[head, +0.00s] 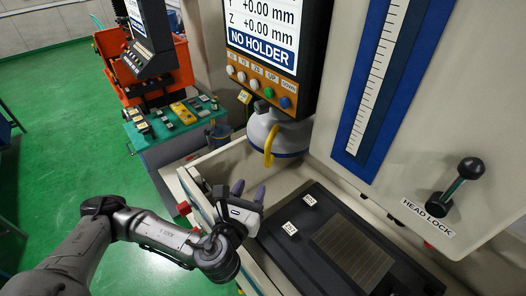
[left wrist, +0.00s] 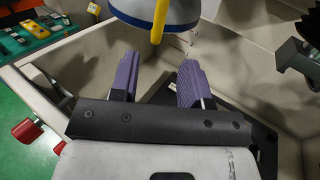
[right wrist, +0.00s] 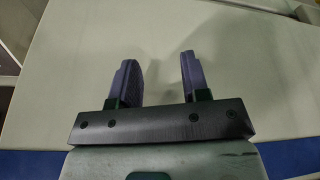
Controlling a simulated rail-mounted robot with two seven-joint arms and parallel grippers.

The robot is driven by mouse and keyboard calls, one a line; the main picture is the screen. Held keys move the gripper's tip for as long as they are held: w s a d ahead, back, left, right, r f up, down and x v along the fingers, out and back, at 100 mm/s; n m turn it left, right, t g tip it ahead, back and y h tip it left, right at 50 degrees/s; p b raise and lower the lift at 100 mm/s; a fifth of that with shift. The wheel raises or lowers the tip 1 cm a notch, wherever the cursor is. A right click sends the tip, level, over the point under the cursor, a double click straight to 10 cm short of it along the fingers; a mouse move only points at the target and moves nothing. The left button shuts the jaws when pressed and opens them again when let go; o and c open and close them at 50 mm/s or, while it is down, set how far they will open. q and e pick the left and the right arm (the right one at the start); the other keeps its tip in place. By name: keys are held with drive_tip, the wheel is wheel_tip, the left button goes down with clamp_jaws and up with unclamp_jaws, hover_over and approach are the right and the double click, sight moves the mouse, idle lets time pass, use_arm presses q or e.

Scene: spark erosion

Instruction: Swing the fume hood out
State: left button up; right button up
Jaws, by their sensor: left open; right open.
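The fume hood (head: 283,136) is a grey-white dome with a blue rim and a yellow handle (head: 269,146), below the control screen. My left gripper (head: 249,191) is open and empty, in front of and below the hood, apart from the handle. In the left wrist view the hood's blue-rimmed underside (left wrist: 150,14) and the yellow handle (left wrist: 159,20) show just beyond the open purple fingers (left wrist: 160,78). My right gripper (right wrist: 157,78) is open and empty in its own wrist view, facing a plain pale surface; it is not in the head view.
The machine tank holds a dark worktable (head: 290,246) with a ribbed plate (head: 352,252) and small white labels. A control screen (head: 277,40) reads "NO HOLDER". A head lock lever (head: 456,187) is at right. A tool cart (head: 180,118) and orange bin stand at left.

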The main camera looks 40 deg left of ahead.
sight(267, 157)
use_arm(q)
drive_tip(key=b+x, duration=0.9)
drive_tip(key=x, duration=0.2)
drive_tip(key=shift+r, duration=0.15)
drive_tip(key=shift+x, duration=0.85)
drive_tip(key=shift+c, duration=0.4)
clamp_jaws()
